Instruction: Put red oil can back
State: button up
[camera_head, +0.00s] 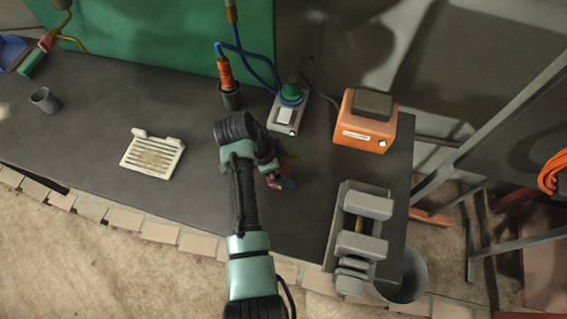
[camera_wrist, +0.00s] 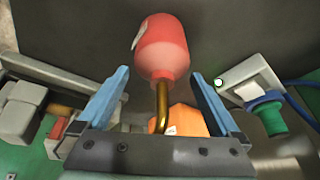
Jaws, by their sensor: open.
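The red oil can (camera_wrist: 165,48) is in the wrist view, with a rounded body, a pale label on its side and a bent brass spout pointing toward my gripper. My gripper (camera_wrist: 160,77) is open, with one blue finger on each side of the spout and the body just beyond the fingertips. I cannot tell whether a finger touches the can. In the head view my gripper (camera_head: 281,180) is low over the dark bench, right of centre, and mostly hidden by my arm. A little red shows beside it, too small to make out.
On the bench (camera_head: 92,108), an orange box (camera_head: 364,133) and a grey device with a green knob (camera_head: 284,118) stand behind my gripper. A grey vise (camera_head: 358,232) is at right front. A cream slotted tray (camera_head: 152,155) lies left. Bare bench lies between tray and arm.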

jog(key=b+v, duration=0.1)
jog(key=v, duration=1.1)
jog(key=w+r+n+t+y, duration=0.15)
jog(key=w+r+t, duration=0.25)
jog(key=r, duration=0.5)
jog(key=w+d+r+n+t, duration=0.1)
jog(key=w+r+n+t, duration=0.25)
jog(key=r, duration=0.55)
jog(key=w+r+n+t+y, duration=0.1)
jog(key=w+r+n+t, duration=0.1)
jog(key=w+r+t, duration=0.45)
jog(key=s+d+r+n+t, duration=0.1)
jog(key=s+r+n+t, duration=0.15)
jog(key=r, duration=0.65)
jog(key=s+r+n+t, duration=0.1)
jog(key=s+r+t, duration=0.15)
jog(key=r, duration=0.55)
jog(key=s+r+n+t+y, duration=0.1)
jog(key=s+r+n+t, duration=0.3)
jog(key=s+r, duration=1.1)
jog(key=d+r+t, duration=0.1)
jog(key=t, duration=0.1)
jog(key=shift+r+n+t+y, duration=0.3)
jog(key=shift+n+t+y, duration=0.05)
jog(key=shift+t, duration=0.05)
